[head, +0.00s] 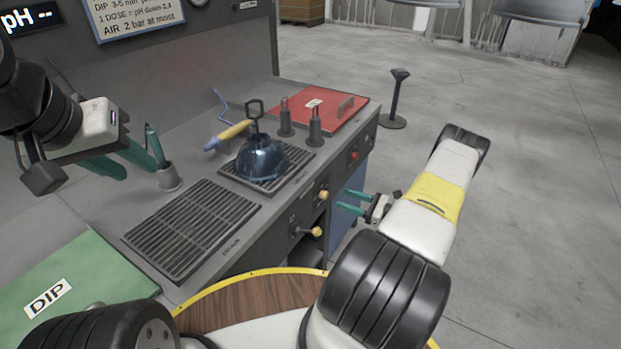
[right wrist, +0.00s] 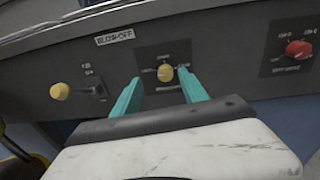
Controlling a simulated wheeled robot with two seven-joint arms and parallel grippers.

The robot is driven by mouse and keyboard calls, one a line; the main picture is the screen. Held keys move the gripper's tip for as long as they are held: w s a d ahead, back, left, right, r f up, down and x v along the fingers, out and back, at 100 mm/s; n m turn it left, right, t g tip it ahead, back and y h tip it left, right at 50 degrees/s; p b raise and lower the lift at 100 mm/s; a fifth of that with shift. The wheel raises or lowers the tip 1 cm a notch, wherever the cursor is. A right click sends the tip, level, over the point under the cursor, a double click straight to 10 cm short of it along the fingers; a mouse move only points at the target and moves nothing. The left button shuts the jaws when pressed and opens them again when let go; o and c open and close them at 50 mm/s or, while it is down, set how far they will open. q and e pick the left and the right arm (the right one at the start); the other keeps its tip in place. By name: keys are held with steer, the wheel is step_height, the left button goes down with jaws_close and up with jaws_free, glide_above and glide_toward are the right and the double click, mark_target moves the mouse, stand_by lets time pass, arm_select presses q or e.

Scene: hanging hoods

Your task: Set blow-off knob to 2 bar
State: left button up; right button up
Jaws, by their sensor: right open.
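The blow-off panel's round yellow knob (right wrist: 165,73) sits on a dark plate in the right wrist view, with small marks around it too blurred to read. In the head view the yellow knob (head: 323,195) is on the bench's front. My right gripper (head: 350,202) is open and faces the bench front. In the right wrist view its teal fingers (right wrist: 158,95) lie on either side of the knob in the picture, with no visible contact. My left gripper (head: 122,162) has its teal fingers apart and empty, above the bench at the left.
A BLOW-OFF label (right wrist: 114,37) is above a yellow-tipped lever (right wrist: 59,91), left of the knob. A red knob (right wrist: 298,49) is to the right. On the bench are a blue hood (head: 261,160), grates (head: 192,230) and a red board (head: 325,118). A sign (head: 135,15) reads AIR 2 bar at most.

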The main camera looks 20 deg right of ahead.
mark_target(327, 196)
steer(key=shift+m+t+h, duration=0.3)
steer(key=shift+m+t, duration=0.3)
steer(key=w+a, duration=0.1)
steer(key=w+a+f, duration=0.1)
steer(key=w+a, duration=0.1)
steer(key=w+a+f, duration=0.1)
steer(key=w, duration=0.1)
steer(key=shift+w+a+f, duration=0.2)
steer(key=shift+a, duration=0.1)
steer(key=shift+c, duration=0.4)
jaws_close()
